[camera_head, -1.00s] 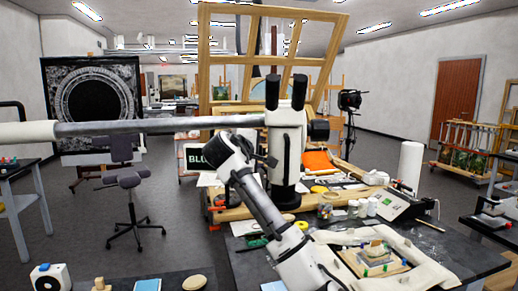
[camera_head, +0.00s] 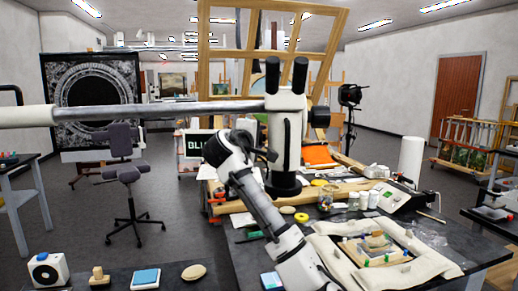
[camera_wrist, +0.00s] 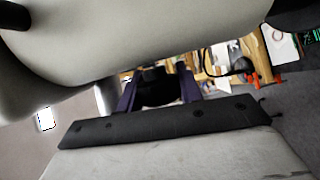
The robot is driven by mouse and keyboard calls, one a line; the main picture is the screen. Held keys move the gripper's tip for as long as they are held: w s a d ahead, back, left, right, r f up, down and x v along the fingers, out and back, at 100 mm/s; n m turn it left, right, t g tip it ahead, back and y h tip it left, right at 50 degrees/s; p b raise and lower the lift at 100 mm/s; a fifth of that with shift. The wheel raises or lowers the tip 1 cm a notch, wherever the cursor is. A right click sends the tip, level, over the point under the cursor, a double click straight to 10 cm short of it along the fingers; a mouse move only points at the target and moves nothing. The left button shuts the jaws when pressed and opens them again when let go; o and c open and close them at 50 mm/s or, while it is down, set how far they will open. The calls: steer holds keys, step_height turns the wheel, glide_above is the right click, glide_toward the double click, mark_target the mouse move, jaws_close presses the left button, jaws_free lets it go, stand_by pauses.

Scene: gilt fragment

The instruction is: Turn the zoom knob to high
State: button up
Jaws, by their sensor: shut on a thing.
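My gripper (camera_head: 266,154) is at the left side of the microscope's column, partly hidden by my white wrist. In the wrist view, the two purple-sided fingers (camera_wrist: 159,90) are shut on a dark, rounded thing, the zoom knob (camera_wrist: 158,87). Its markings and turn position cannot be read.
A long grey bar (camera_head: 160,112) crosses at the left of the microscope head. A wooden easel frame (camera_head: 205,60) stands behind.

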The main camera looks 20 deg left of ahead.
steer(key=shift+f+m+t+b, duration=0.3)
steer(key=shift+t+b, duration=0.4)
steer(key=shift+b, duration=0.15)
steer(key=shift+r+t, duration=0.4)
steer(key=o, duration=1)
steer(key=shift+s, duration=0.1)
steer(key=s+b, duration=0.2)
steer(key=s, duration=0.2)
steer(key=s+f+b, duration=0.1)
steer(key=s, duration=0.4)
steer(key=s+b, duration=0.2)
steer(key=s, duration=0.2)
steer(key=shift+s+a+f+b, duration=0.3)
steer(key=shift+a+f, duration=0.1)
